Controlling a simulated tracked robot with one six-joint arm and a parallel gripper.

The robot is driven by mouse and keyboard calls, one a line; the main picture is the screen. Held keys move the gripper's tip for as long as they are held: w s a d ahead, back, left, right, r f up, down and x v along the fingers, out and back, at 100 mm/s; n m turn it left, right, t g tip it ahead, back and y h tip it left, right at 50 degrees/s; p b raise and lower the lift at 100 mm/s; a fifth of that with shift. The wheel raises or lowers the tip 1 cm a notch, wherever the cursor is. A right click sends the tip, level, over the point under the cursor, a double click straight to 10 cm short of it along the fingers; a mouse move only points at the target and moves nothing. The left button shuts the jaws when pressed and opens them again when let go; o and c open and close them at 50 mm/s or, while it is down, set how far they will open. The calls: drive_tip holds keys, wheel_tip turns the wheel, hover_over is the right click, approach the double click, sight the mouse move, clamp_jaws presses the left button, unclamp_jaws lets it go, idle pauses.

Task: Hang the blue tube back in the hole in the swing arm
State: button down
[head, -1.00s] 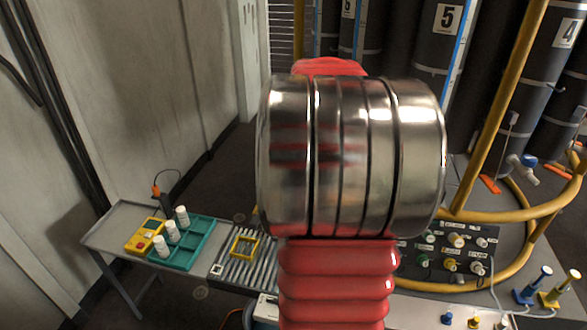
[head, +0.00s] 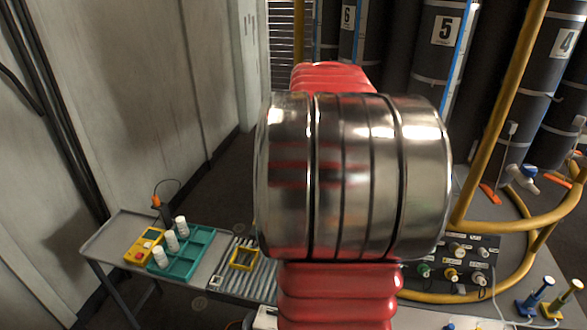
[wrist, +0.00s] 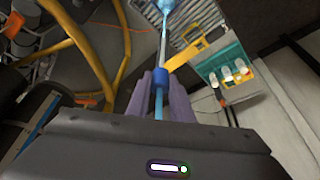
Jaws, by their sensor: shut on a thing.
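In the wrist view my gripper (wrist: 161,88) has its purple fingers on both sides of a slim blue tube (wrist: 162,50) with a darker blue collar, and it is shut on the tube. The tube runs up the picture to a wider light-blue end at the top edge. Its lower part passes between the fingers and is partly hidden by my gripper body. In the head view my own red and metal arm fills the middle and hides my gripper and the tube.
A teal tray (head: 190,262) with white bottles and a yellow box (head: 143,245) stand on the grey bench at left. A yellow frame (head: 243,258) lies on rollers. Yellow rails (head: 500,110), dark numbered cylinders (head: 437,70) and a knob panel stand at right.

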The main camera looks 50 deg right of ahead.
drive_tip(key=w+a+r+n+y, duration=0.1)
drive_tip(key=w+a+n, duration=0.3)
drive_tip(key=w+a, duration=0.3)
drive_tip(key=shift+a+t+y, duration=0.25)
drive_tip(key=shift+t+y, duration=0.05)
